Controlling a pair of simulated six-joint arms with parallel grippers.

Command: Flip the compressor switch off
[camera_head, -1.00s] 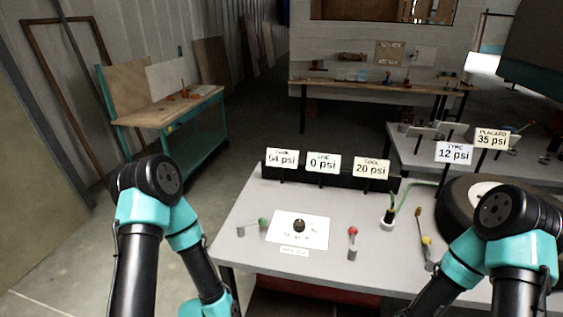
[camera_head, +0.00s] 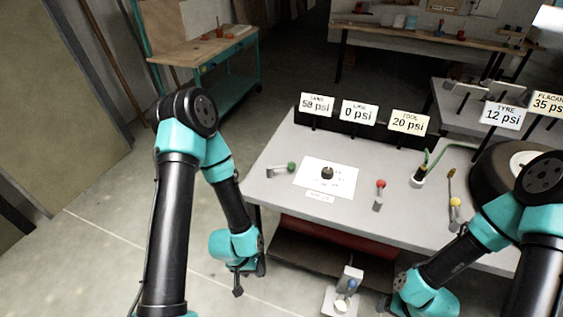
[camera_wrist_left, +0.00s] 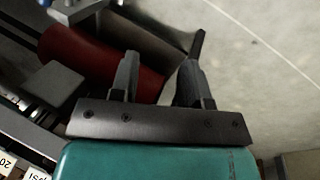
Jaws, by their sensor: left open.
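The red tank also shows in the left wrist view (camera_wrist_left: 105,62). My left gripper (camera_head: 250,280) is open and empty, pointing down, left of the stand and apart from it. Its two fingers (camera_wrist_left: 160,75) stand apart in the wrist view. My right gripper (camera_head: 388,303) is at the bottom edge, its fingers unclear.
The grey table (camera_head: 280,205) holds a green-knobbed lever (camera_head: 290,167), a red-knobbed lever (camera_head: 380,184), a paper sheet (camera_head: 325,178) and a tyre (camera_head: 490,165). The tank sign (camera_head: 317,105) reads 58 psi. The floor left of the table is clear.

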